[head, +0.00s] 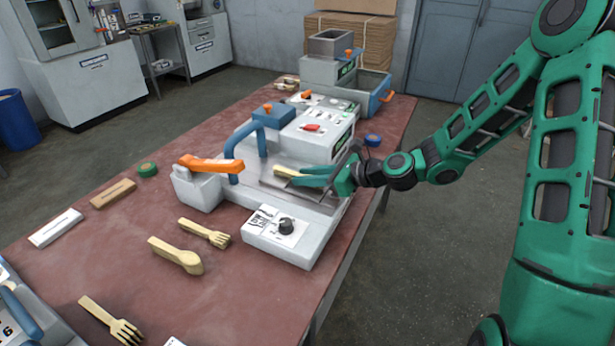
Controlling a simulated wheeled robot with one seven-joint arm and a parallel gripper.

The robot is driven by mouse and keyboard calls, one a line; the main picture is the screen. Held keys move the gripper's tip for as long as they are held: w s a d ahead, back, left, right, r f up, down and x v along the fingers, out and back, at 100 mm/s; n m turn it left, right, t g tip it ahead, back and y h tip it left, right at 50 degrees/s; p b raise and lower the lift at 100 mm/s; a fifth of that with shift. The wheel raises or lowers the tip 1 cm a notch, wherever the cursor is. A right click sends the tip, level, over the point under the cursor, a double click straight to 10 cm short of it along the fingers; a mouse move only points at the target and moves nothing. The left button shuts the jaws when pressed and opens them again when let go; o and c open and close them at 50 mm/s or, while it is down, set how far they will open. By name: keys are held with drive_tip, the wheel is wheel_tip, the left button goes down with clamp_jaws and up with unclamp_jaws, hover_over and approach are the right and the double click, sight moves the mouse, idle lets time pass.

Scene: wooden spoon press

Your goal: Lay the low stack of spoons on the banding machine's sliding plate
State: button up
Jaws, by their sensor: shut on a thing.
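My gripper (303,178) is shut on the low stack of spoons (286,171), a pale wooden bundle whose end shows at the green fingertips. The fingers hide the rest of it. Gripper and stack are at the middle of the banding machine (205,188), over its grey metal sliding plate (300,197). I cannot tell whether the stack touches the plate. The machine has a blue arch and an orange handle (208,164) at its left.
A wooden spoon stack (176,256), a fork stack (204,233) and another fork stack (112,321) lie on the red-brown table (230,305). A control box with a black knob (287,227) stands in front of the plate. Another machine (340,70) stands behind.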

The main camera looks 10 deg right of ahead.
drive_tip(key=o, duration=1)
drive_tip(key=shift+o, duration=0.2)
drive_tip(key=v, duration=1.2)
